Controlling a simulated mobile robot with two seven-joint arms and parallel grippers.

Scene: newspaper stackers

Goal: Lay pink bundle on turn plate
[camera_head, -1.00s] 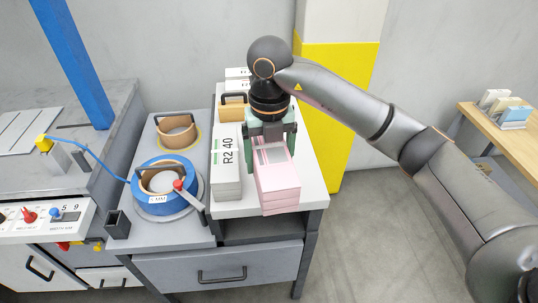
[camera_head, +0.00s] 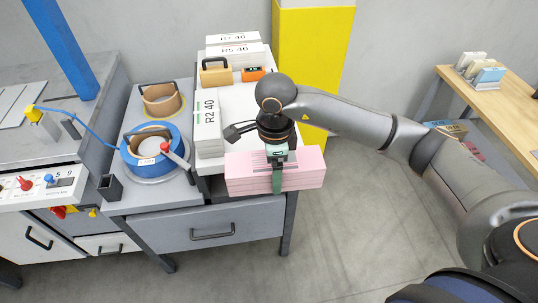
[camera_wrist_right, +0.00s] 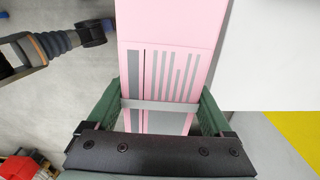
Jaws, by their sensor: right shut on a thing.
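The pink bundle (camera_head: 304,165) is a flat stack with grey print on top, and a grey strap crosses it. It shows in the right wrist view (camera_wrist_right: 170,28) between the two green fingers. My right gripper (camera_head: 278,174) is shut on it, with the fingers at its sides. The bundle lies crosswise at the front edge of the white tabletop and juts past it; I cannot tell whether it touches the top. No turn plate stands out clearly.
A white R2 40 stack (camera_head: 207,125) stands close left of the bundle. Behind are a tan box (camera_head: 214,74) and an orange device (camera_head: 253,74). A blue ring (camera_head: 135,165) with a red-knobbed lever sits on the left bench. Open floor (camera_head: 350,230) lies front right.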

